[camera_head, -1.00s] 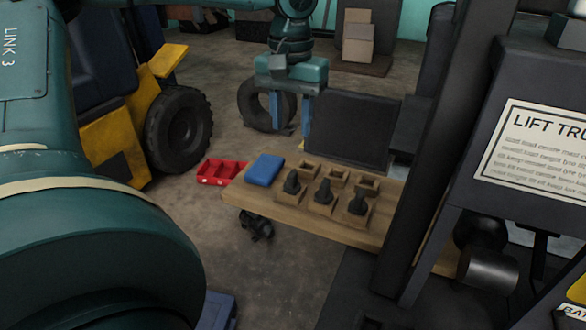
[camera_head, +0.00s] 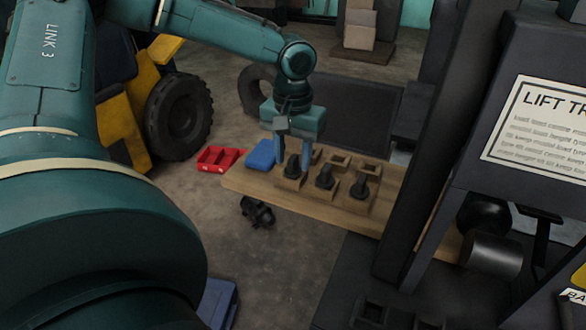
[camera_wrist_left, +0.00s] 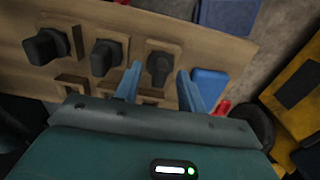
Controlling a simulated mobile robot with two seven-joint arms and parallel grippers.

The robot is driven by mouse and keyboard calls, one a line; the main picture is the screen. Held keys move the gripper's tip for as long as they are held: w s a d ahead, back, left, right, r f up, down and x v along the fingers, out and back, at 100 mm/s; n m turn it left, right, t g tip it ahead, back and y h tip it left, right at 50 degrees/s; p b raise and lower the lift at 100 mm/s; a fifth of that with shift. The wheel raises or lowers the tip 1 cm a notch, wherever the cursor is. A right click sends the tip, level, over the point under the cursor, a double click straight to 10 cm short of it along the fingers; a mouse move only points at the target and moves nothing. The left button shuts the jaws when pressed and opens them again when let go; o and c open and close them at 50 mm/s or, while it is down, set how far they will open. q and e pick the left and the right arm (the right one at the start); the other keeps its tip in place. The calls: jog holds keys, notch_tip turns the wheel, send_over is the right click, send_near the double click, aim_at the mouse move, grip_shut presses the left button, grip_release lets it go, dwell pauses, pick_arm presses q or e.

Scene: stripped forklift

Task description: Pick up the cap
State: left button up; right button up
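Three black caps stand in wooden square holders on a wooden board (camera_head: 250,185): a left one (camera_head: 293,168), a middle one (camera_head: 325,178) and a right one (camera_head: 359,188). My left gripper (camera_head: 293,172) points down at the left cap, with its blue fingers open on either side of it in the picture. In the left wrist view, that cap (camera_wrist_left: 159,66) shows in the gap between the open fingertips (camera_wrist_left: 160,72), with space on both sides. I cannot tell whether the fingers touch it. The other two caps (camera_wrist_left: 104,57) stand beside it there. My right gripper is not in view.
A blue box (camera_head: 261,154) lies at the board's left end, near the left finger. A red tray (camera_head: 217,159) sits beyond it. Empty wooden holders (camera_head: 340,160) stand behind the caps. A dark upright panel (camera_head: 350,120) is behind the board, and a dark mast (camera_head: 430,150) rises on the right.

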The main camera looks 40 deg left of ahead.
pick_arm(q)
jog(key=shift+f, duration=0.5)
grip_shut()
